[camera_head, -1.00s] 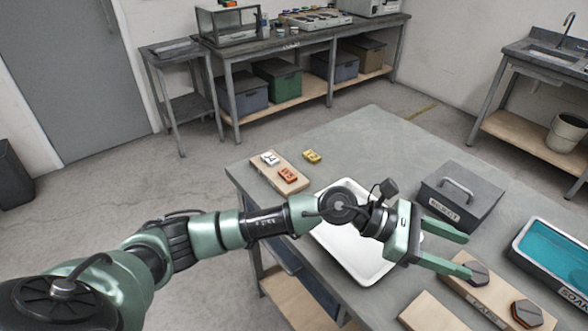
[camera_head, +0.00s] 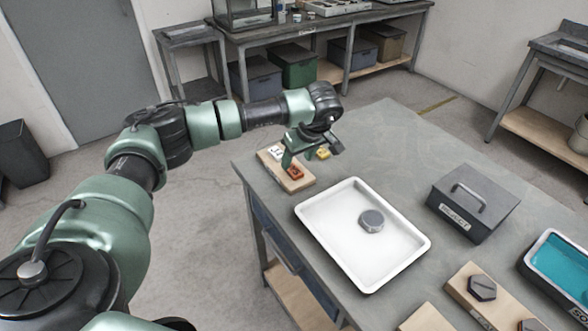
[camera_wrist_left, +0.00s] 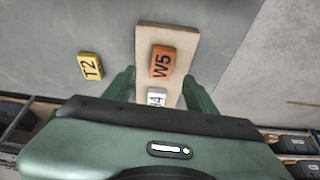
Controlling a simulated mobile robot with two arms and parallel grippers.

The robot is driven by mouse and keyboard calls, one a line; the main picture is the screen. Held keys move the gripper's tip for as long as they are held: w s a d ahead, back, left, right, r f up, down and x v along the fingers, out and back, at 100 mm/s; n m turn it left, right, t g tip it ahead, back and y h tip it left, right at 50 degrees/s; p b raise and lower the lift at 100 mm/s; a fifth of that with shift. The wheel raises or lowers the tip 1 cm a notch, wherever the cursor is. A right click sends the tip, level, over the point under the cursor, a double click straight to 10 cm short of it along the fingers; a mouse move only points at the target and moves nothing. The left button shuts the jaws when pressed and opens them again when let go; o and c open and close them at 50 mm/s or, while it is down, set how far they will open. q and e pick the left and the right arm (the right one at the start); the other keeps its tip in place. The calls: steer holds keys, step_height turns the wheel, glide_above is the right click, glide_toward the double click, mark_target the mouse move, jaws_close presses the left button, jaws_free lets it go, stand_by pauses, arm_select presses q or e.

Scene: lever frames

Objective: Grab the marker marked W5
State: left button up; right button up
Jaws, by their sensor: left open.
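The orange marker W5 (camera_wrist_left: 162,62) lies on a pale wooden board (camera_wrist_left: 183,36) in the left wrist view. The yellow marker T2 (camera_wrist_left: 90,66) lies off the board, on the table. My left gripper (camera_head: 311,154) is open and empty above the board. In the wrist view its fingers (camera_wrist_left: 160,80) are either side of the board, with W5 just beyond their tips.
A white tray (camera_head: 318,233) holds a grey hexagonal piece (camera_head: 371,220). A dark box labelled REJECT (camera_head: 474,203) stands to its right. A teal-filled basin (camera_head: 561,268) and a wooden board with a dark hexagonal piece (camera_head: 482,288) are at the lower right. The table's far middle is clear.

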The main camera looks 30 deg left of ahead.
mark_target(294, 170)
arm_select(q)
steer(key=x, duration=0.2)
steer(key=p+x, duration=0.1)
steer(key=x, duration=0.1)
steer(key=shift+s+d+f, duration=0.15)
steer(key=shift+s+d, duration=0.05)
steer(key=shift+s, duration=0.05)
jaws_close()
